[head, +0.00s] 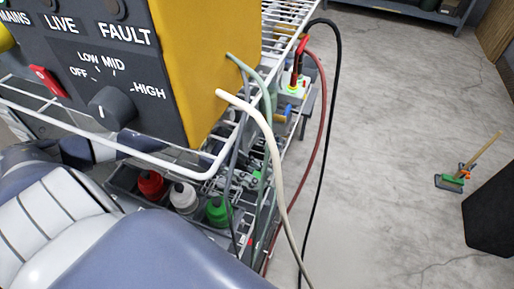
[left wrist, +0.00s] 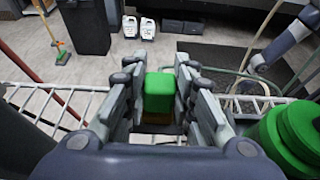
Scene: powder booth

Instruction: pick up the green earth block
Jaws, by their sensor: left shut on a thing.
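The green earth block (left wrist: 159,90) shows in the left wrist view as a small bright green block with a brownish part beneath it. It sits between the two grey fingers of my left gripper (left wrist: 159,70), which are shut on it. In the head view my left gripper (head: 236,180) is partly hidden behind white wires and hanging cables, and I cannot make out the block there. My right gripper is not in view.
A yellow and dark control box (head: 200,60) stands close on the white wire shelf (head: 150,160). Red, white and green bottles (head: 217,210) stand in a grey tray below. Several hoses hang at the shelf's right side. The concrete floor (head: 400,130) to the right is mostly clear.

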